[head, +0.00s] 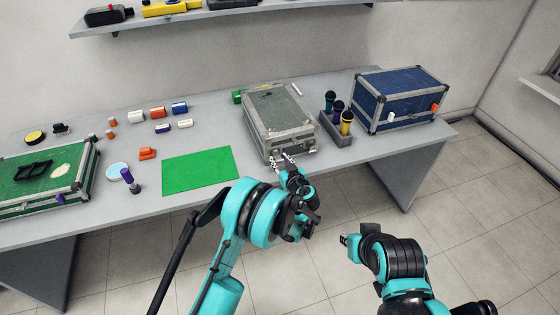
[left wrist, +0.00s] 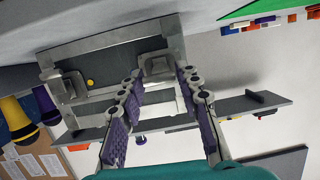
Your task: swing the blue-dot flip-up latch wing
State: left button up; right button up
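The grey flight case (head: 280,112) stands on the table with its front face toward me. My left gripper (head: 281,158) is at the lower front of the case, its two fingers apart. In the left wrist view the case front (left wrist: 112,58) appears upside down with two metal latches. One latch (left wrist: 157,64) lies between and just beyond the open fingers of my left gripper (left wrist: 160,78); I cannot tell whether they touch it. The other latch (left wrist: 68,86) has a yellow dot (left wrist: 91,83) beside it. I see no blue dot. My right gripper (head: 348,241) hangs in front of the table, away from the case.
A holder with several microphones (head: 338,138) stands close to the right of the grey case, and a blue case (head: 401,92) beyond it. A green mat (head: 198,170) lies to the left. A green case (head: 30,180) and small loose items occupy the table's left part.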

pick_arm(q)
jog(key=shift+s, duration=0.1)
jog(key=v, duration=1.1)
jog(key=shift+s+d, duration=0.15)
jog(key=shift+s, duration=0.25)
jog(key=s+a+r+m+g, duration=0.1)
jog(key=s+a+r+g, duration=0.15)
jog(key=a, duration=0.35)
jog(key=s+a+r+g+h, duration=0.1)
jog(key=s+a+r, duration=0.2)
jog(key=a+r, duration=0.15)
jog(key=s+a+r+m+g, duration=0.1)
jog(key=s+a+r+g, duration=0.15)
jog(key=a, duration=0.35)
jog(key=s+a+m+h, duration=0.1)
jog(key=s+a+h, duration=0.1)
jog(key=s, duration=0.8)
jog(key=s+a+r+m+h, duration=0.1)
jog(key=s+a+h, duration=0.1)
jog(key=s, duration=0.8)
jog(key=shift+s+a+r+g, duration=0.3)
jog(key=shift+s+a+g, duration=0.1)
jog(key=shift+a, duration=0.35)
